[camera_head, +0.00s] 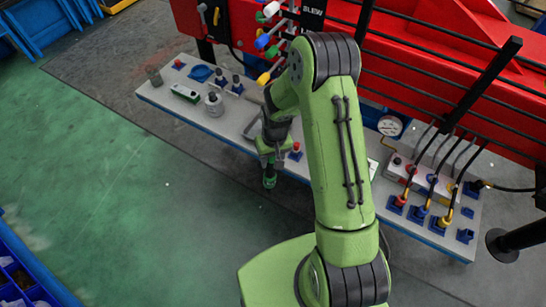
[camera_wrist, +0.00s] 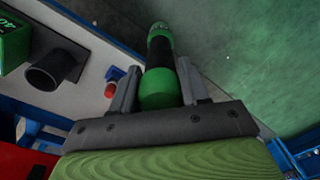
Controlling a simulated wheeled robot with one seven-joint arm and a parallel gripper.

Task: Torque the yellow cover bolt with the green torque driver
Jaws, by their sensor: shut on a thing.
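My gripper (camera_head: 271,158) is shut on the green torque driver (camera_head: 269,182), just off the front edge of the bench. In the wrist view the driver (camera_wrist: 160,60) is a green and black cylinder between the two fingers of my gripper (camera_wrist: 157,88); it points away from the palm, over the green floor. I cannot pick out the yellow cover bolt for certain in either view; my arm hides part of the bench.
The long grey bench (camera_head: 215,123) holds a green box (camera_head: 185,93), a grey weight (camera_head: 214,104) and red-topped pegs (camera_head: 296,149). On its right, hoses run to a white and red block (camera_head: 424,182) beside a gauge (camera_head: 390,125). Red crane frame stands behind. Front floor is clear.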

